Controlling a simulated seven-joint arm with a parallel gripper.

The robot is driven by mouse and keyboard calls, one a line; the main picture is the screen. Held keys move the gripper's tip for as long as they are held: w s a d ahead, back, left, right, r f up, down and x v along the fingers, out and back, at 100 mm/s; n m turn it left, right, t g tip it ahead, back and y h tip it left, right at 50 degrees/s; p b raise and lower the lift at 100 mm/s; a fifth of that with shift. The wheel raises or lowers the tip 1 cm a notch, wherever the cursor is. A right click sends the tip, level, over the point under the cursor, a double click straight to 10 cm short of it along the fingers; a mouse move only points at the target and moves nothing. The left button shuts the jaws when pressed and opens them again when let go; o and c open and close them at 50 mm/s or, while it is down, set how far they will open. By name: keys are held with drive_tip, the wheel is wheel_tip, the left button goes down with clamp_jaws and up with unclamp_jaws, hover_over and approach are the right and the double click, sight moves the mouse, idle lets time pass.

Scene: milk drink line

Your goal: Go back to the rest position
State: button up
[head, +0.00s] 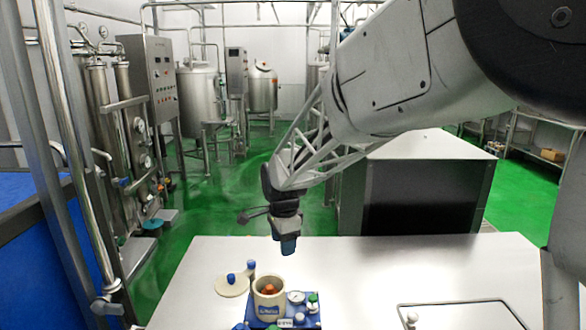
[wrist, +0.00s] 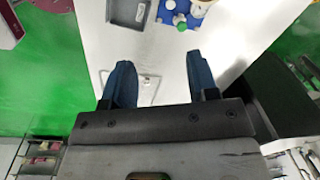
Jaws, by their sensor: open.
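My gripper (head: 285,245) hangs from my arm above the back part of the white table in the head view. In the wrist view my gripper (wrist: 160,75) shows two dark blue fingers spread wide apart.
A blue base (head: 262,323) holds a cream pot, a gauge and a green-topped knob at the table's front. A round cream disc (head: 231,287) lies behind it to the left. A thin metal frame (head: 450,304) lies at right. The white table (head: 370,262) has bare room between.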

drive_tip(key=s+d+r+n+t, duration=0.1)
drive_tip(key=s+d+r+n, duration=0.2)
drive_tip(key=s+d, duration=0.5)
drive_tip(key=s+d+r+n, duration=0.35)
drive_tip(key=s+d, duration=0.25)
drive_tip(key=s, duration=0.3)
drive_tip(key=s+d+f+n, duration=0.1)
drive_tip(key=s+d+n, duration=0.2)
drive_tip(key=s, duration=0.6)
drive_tip(key=s+d+n, duration=0.3)
drive_tip(key=s+d, duration=0.1)
drive_tip(key=s, duration=0.5)
drive_tip(key=shift+f+t, duration=0.35)
drive_tip(key=shift+t, duration=0.05)
